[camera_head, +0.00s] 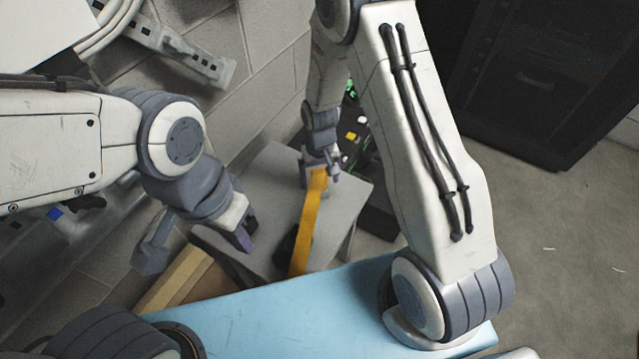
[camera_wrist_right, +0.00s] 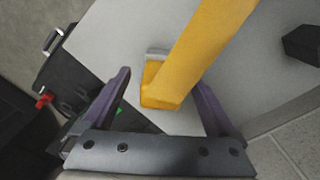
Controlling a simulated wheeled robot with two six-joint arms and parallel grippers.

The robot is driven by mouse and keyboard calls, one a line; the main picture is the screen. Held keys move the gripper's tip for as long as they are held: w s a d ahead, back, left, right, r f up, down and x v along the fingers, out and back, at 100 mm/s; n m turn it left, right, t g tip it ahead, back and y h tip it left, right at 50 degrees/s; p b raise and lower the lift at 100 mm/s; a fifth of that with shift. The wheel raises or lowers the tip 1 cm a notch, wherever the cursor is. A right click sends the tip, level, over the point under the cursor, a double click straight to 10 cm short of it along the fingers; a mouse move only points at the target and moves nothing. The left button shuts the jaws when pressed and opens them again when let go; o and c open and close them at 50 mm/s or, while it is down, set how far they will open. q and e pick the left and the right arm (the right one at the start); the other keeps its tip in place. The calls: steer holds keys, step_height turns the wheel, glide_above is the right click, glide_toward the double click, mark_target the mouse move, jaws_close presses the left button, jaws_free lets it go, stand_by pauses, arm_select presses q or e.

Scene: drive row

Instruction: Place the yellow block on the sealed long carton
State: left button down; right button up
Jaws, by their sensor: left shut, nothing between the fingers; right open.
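The yellow block (camera_head: 308,228) is a long orange-yellow bar on the grey table (camera_head: 268,185); it runs from the table's far side toward its near edge. In the right wrist view the block (camera_wrist_right: 205,50) shows its near end between the spread fingers. My right gripper (camera_head: 322,172) is open around the block's far end, with gaps visible beside the fingers in the wrist view (camera_wrist_right: 163,90). My left gripper (camera_head: 243,238) is shut and empty, left of the block. A long brown carton (camera_head: 172,280) lies low at left; part of it is hidden, and I cannot tell whether it is sealed.
A dark object (camera_head: 286,246) sits on the table just left of the block. A light blue surface (camera_head: 270,325) fills the foreground. Dark equipment with small lights (camera_head: 355,140) stands behind the table. A black cabinet (camera_head: 535,80) stands at right, with bare floor before it.

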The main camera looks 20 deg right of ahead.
steer(key=shift+f, duration=0.8)
steer(key=shift+a, duration=0.1)
jaws_close()
steer(key=shift+r, duration=0.1)
